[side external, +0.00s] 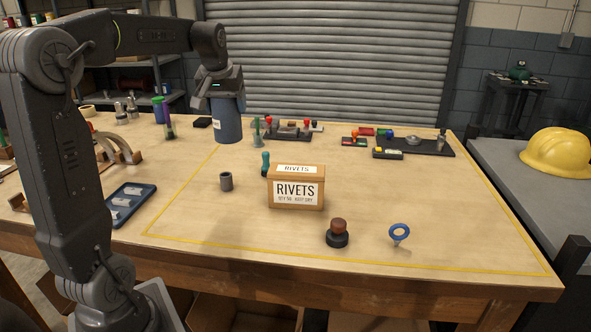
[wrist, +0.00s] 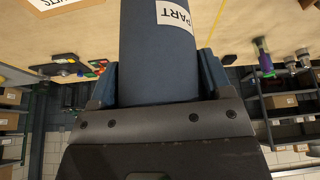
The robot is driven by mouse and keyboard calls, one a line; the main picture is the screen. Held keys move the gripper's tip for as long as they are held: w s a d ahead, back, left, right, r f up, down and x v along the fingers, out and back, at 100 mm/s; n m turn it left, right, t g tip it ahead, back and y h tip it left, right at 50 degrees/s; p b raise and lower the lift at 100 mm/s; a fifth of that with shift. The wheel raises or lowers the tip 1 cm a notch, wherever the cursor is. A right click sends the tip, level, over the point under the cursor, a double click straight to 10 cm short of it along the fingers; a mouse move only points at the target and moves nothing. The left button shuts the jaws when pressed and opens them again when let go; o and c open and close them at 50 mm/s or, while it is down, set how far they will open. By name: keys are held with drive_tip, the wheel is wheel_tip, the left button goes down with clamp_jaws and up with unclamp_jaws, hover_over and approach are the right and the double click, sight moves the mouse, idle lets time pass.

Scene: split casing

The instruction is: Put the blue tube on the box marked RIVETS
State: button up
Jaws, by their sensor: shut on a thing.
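The blue tube (side external: 228,122) is upright in my gripper (side external: 221,93), towards the back of the table in the side view. I cannot tell whether its lower end touches the table. In the wrist view the blue tube (wrist: 157,50), with a white PART label, fills the space between the fingers of my gripper (wrist: 158,78). My gripper is shut on it. The cardboard box marked RIVETS (side external: 297,202) stands mid-table, to the right of the tube and nearer the camera. Its labelled top is bare. Part of the box (wrist: 55,4) shows at the wrist view's top left.
A small dark cylinder (side external: 226,181) stands left of the box and a teal-handled tool (side external: 265,161) just behind it. A brown-knobbed stamp (side external: 337,233) and a blue ring (side external: 399,233) are in front. Trays with small parts (side external: 289,131) line the back. The table right of the box is clear.

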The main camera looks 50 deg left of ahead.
drive_tip(key=w+d+r+m, duration=0.2)
drive_tip(key=w, duration=0.4)
drive_tip(key=shift+t+h, duration=0.3)
drive_tip(key=shift+t, duration=0.1)
drive_tip(key=shift+w+d+f, duration=1.3)
drive_tip(key=shift+w+f, duration=0.05)
drive_tip(key=shift+f, duration=0.4)
drive_tip(key=shift+w+d+f, duration=1.25)
drive_tip(key=shift+w+f, duration=0.15)
drive_tip(key=shift+f, duration=0.4)
drive_tip(key=shift+w+d+f, duration=1.3)
drive_tip(key=shift+w+f, duration=0.05)
drive_tip(key=shift+f, duration=0.4)
drive_tip(key=shift+f, duration=0.15)
drive_tip(key=o, duration=0.9)
drive_tip(key=shift+o, duration=0.2)
